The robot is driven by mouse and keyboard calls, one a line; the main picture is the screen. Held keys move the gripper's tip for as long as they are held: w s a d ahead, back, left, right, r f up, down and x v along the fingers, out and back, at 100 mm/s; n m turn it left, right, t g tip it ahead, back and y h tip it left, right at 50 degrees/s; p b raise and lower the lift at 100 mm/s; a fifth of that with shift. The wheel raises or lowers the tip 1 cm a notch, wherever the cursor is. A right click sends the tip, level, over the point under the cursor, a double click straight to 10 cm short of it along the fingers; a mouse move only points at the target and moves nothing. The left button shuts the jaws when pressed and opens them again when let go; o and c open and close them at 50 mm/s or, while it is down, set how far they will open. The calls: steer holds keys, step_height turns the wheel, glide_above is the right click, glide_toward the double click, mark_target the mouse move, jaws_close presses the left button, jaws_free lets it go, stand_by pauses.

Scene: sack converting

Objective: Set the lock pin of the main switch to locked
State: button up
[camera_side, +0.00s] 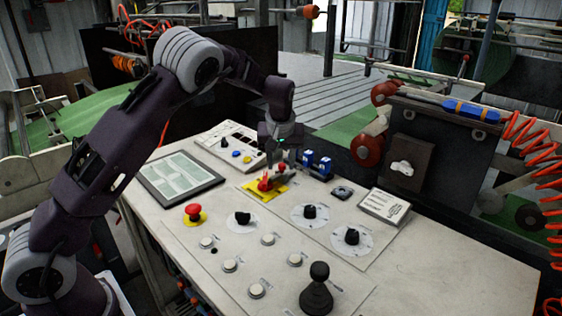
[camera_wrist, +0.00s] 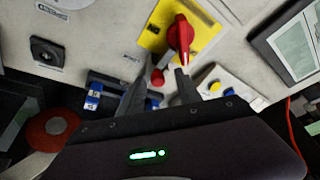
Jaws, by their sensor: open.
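The main switch is a red rotary handle (camera_side: 265,183) on a yellow plate (camera_side: 250,187); the handle also shows in the wrist view (camera_wrist: 180,35). A small red knob (camera_wrist: 157,77), which looks like the lock pin, sits by the plate's edge. My gripper (camera_side: 281,172) is over the switch, pointing down. In the wrist view its two fingers (camera_wrist: 160,73) are apart, with the red knob seen between them. I cannot tell whether they touch it. The pin's exact setting is not clear, and the fingers partly hide this area in the side view.
Blue blocks (camera_side: 317,164) stand close right of my gripper. A red emergency button (camera_side: 194,212), black knobs (camera_side: 309,212), several pale buttons (camera_side: 268,239) and a black joystick (camera_side: 317,289) stand up from the panel. A flat screen (camera_side: 179,175) lies at left.

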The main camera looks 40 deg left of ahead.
steer(key=v, duration=0.7)
steer(key=s+d+r+m+h, duration=0.1)
steer(key=s+d+r, duration=0.15)
steer(key=s, duration=0.35)
steer(key=s+d+r+m+t+h, duration=0.1)
steer(key=s+d+r, duration=0.1)
steer(key=s+r, duration=0.3)
steer(key=s+d+r+m+h, duration=0.1)
steer(key=s+d+r, duration=0.15)
steer(key=s, duration=0.35)
steer(key=s+d+f+m, duration=0.1)
steer(key=s+d+m, duration=0.1)
steer(key=s, duration=0.8)
steer(key=s+d+f+m+t, duration=0.1)
steer(key=s+m, duration=0.3)
steer(key=s, duration=0.6)
steer(key=shift+s+d+f, duration=0.25)
steer(key=shift+d+f, duration=0.25)
steer(key=shift+d, duration=0.1)
